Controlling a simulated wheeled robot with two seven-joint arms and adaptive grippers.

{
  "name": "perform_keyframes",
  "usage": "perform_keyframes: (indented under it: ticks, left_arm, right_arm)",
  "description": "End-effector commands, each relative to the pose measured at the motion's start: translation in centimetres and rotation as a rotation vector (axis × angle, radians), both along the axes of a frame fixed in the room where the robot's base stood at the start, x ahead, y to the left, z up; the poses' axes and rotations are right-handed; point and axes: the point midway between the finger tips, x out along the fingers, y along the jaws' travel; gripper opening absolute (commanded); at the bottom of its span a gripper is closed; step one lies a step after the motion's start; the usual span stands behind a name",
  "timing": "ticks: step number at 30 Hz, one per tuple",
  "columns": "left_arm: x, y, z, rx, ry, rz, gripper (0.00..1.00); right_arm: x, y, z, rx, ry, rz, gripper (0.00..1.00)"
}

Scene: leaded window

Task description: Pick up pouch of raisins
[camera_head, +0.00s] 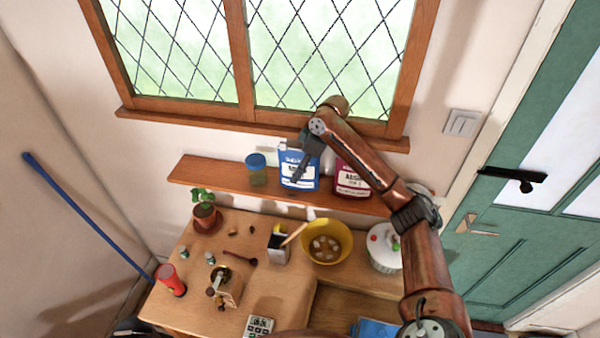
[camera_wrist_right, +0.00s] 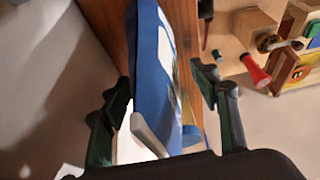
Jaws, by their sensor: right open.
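A blue pouch (camera_head: 303,180) with a white label stands upright on the wooden wall shelf. A crimson pouch (camera_head: 352,181) stands just to its right. Both labels are too small to read surely. My right gripper (camera_head: 298,170) reaches in from the right and is at the blue pouch, covering part of its front. In the right wrist view, the blue pouch (camera_wrist_right: 150,65) lies between the open fingers of the right gripper (camera_wrist_right: 165,105), with gaps on both sides. My left gripper is not in view.
A blue-lidded jar (camera_head: 257,170) stands left of the blue pouch on the shelf (camera_head: 205,172). Below is a table (camera_head: 195,245) with a potted plant (camera_head: 206,216), a yellow bowl (camera_head: 327,242) and a white lidded pot (camera_head: 384,247). The leaded window is behind the shelf.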

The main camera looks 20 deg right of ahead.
Motion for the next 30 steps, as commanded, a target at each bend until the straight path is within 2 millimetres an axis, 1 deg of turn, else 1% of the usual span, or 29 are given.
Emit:
perform_keyframes:
  ticks: [2,25,30]
  left_arm:
    - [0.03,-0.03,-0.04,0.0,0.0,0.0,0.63]
    - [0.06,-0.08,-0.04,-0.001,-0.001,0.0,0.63]
    - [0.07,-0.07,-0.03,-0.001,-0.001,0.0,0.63]
  right_arm:
    - [-0.03,-0.06,-0.03,0.0,0.0,-0.001,0.55]
    - [-0.07,-0.13,0.02,-0.001,0.0,-0.001,0.02]
    - [-0.05,-0.13,0.11,0.0,-0.002,-0.002,0.02]
